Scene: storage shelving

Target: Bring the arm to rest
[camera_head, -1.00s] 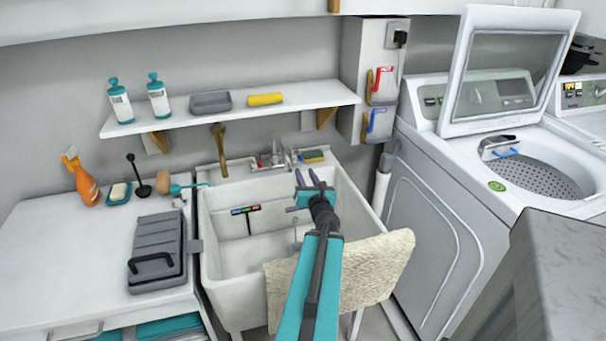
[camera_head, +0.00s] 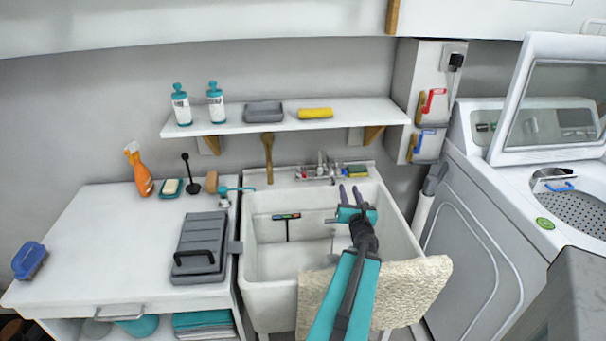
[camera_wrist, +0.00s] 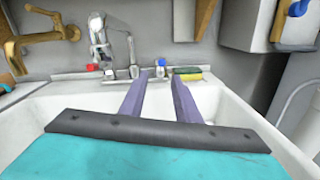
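My gripper (camera_head: 350,194) is at the end of my teal arm, which reaches forward over the white utility sink (camera_head: 262,288). Its two purple fingers stand apart with nothing between them. In the wrist view my gripper (camera_wrist: 158,98) also shows its fingers parted and empty, above the sink basin (camera_wrist: 228,112). The chrome faucet (camera_wrist: 118,42) is ahead of the fingers, and a yellow-green sponge (camera_wrist: 187,73) lies on the sink's back ledge.
A beige towel (camera_head: 400,290) hangs over the sink's front edge. A shelf (camera_head: 350,112) with bottles is above the sink. The white counter (camera_head: 100,235) on the left holds a grey case (camera_head: 201,242) and a blue brush (camera_head: 29,260). An open washing machine (camera_head: 490,215) stands right.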

